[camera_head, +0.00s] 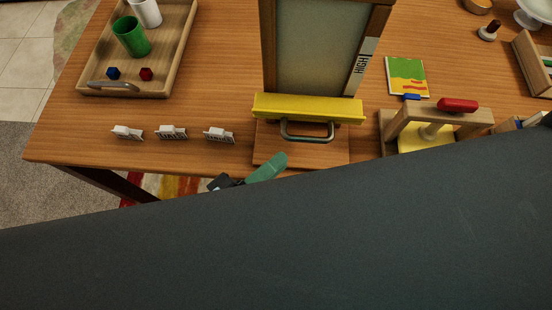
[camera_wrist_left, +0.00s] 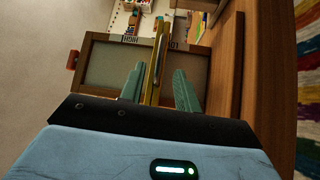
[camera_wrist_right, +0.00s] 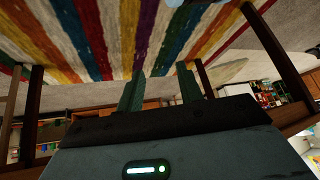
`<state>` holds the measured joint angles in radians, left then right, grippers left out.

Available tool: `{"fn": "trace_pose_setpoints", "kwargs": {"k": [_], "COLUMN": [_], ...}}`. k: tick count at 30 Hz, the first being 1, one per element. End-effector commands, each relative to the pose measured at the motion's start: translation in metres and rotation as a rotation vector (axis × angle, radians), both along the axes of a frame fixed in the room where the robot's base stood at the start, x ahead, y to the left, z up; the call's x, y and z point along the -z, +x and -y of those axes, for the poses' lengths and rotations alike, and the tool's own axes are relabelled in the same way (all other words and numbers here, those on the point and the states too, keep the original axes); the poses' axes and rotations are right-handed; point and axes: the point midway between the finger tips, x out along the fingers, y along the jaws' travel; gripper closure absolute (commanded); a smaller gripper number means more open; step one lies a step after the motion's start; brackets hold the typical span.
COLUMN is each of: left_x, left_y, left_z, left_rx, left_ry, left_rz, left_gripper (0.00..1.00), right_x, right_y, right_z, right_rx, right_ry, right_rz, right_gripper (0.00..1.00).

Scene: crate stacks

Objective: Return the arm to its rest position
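My left gripper (camera_head: 267,168) shows partly in the head view, with a green finger just in front of the metal handle (camera_head: 306,136) on a yellow bar (camera_head: 308,107). In the left wrist view my left gripper (camera_wrist_left: 158,70) has its two green fingers apart. The yellow bar stands out between and beyond them, and I see nothing clamped. My right gripper (camera_wrist_right: 160,72) shows in the right wrist view, fingers apart and empty, pointing toward a striped rug (camera_wrist_right: 140,35). It is not visible in the head view, where a large dark shape covers the lower part.
A framed panel (camera_head: 322,55) labelled HIGH stands behind the yellow bar. A wooden tray (camera_head: 175,62) holds cups and cubes at left. Small white signs (camera_head: 172,132) stand near the table's front edge. A wooden stand with a red handle (camera_head: 457,105) is at right.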

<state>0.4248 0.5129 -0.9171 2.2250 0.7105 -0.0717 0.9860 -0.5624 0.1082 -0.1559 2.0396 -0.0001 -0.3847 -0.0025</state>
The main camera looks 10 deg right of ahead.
Motion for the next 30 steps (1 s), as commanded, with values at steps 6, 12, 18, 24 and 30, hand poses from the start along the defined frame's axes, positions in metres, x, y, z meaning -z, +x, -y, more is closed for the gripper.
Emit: {"fn": "trace_pose_setpoints", "kwargs": {"k": [6,12,18,24,30], "left_x": [0.000,0.000,0.005,0.032,0.075], "left_y": [0.000,0.000,0.005,0.011,-0.002], "left_z": [0.000,0.000,-0.006,-0.037,-0.089], "left_rx": [0.000,0.000,-0.067,-0.237,-0.350], "left_ry": [0.000,0.001,0.071,0.332,0.699], "left_rz": [0.000,0.000,0.045,0.156,0.224], "left_gripper": [0.68,0.68,0.68,0.68,0.68], "right_x": [0.000,0.000,-0.012,-0.041,-0.068], "right_y": [0.000,-0.002,-0.001,0.011,0.025], "right_z": [0.000,0.000,0.000,0.001,0.003], "right_rx": [0.000,0.000,0.000,0.000,-0.002], "right_ry": [0.000,-0.001,-0.001,-0.001,-0.005], "right_rz": [0.000,-0.004,0.003,0.040,0.083], "right_gripper": [0.64,0.64,0.64,0.64,0.64]}}
